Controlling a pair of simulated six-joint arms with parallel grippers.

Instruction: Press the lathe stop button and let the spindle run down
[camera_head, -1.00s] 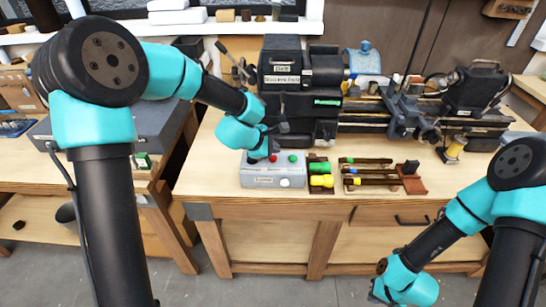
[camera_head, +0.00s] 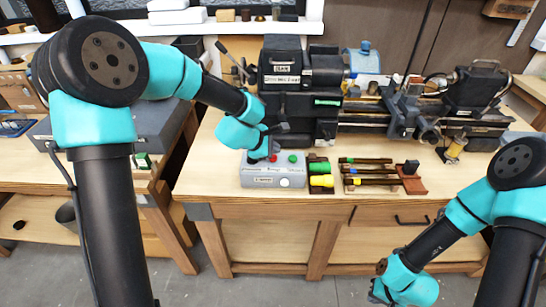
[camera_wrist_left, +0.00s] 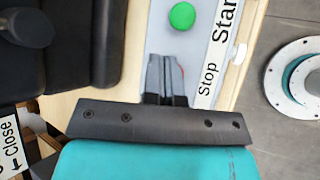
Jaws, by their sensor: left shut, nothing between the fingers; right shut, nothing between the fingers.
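The grey control box (camera_head: 252,180) sits on the bench front, below the lathe (camera_head: 300,85). It has a green button (camera_head: 293,158), a red button (camera_head: 273,157) and a white round part on its front. My left gripper (camera_head: 262,159) is shut and empty, pointing down at the box beside the red button. In the left wrist view its closed fingers (camera_wrist_left: 165,62) cover most of the red button, with only a red sliver showing near the "Stop" label. Whether they touch it I cannot tell. My right gripper (camera_head: 374,294) is shut, low at the bottom edge, away from the bench.
A dark rack with green and yellow handled pieces (camera_head: 320,180) stands right of the box. Dark tool holders (camera_head: 368,172) lie further right, and a brown stand (camera_head: 413,184) is beside them.

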